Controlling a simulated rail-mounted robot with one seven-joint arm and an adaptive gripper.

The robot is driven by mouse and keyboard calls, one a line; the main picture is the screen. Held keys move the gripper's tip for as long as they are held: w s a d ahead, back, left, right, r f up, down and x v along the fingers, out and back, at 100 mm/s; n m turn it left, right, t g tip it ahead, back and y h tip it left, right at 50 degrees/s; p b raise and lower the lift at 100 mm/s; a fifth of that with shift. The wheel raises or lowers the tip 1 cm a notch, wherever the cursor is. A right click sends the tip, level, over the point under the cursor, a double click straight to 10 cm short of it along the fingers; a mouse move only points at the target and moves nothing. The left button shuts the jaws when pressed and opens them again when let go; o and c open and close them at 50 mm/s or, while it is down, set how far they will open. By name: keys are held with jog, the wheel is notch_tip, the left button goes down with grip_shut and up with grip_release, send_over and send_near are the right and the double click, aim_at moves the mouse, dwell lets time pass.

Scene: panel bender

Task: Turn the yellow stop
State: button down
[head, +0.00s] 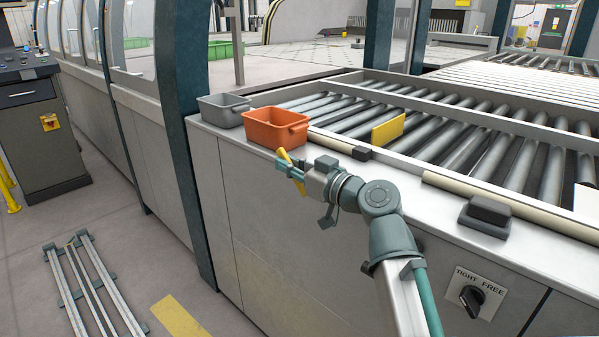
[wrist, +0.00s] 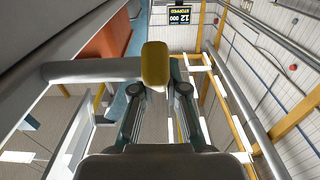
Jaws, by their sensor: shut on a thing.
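The yellow stop (head: 283,156) shows as a narrow yellow piece at the front edge of the roller table, just in front of the orange bin. My gripper (head: 291,171) is shut on it and partly covers it, with yellow showing above and below the fingers. In the wrist view the stop's rounded yellow end (wrist: 155,63) is between the fingertips of my gripper (wrist: 158,92). A grey bar (wrist: 92,70) runs from the left up to it; whether they are joined is hard to tell.
An orange bin (head: 276,126) and a grey bin (head: 222,112) stand behind my gripper. A yellow plate (head: 388,129) stands upright on the rollers. A dark block (head: 361,154) sits near the edge. A TIGHT/FREE knob (head: 471,302) is on the front panel.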

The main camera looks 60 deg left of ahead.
jog(key=shift+r, duration=0.1)
jog(key=c, duration=1.2)
grip_release()
jog(key=v, duration=1.2)
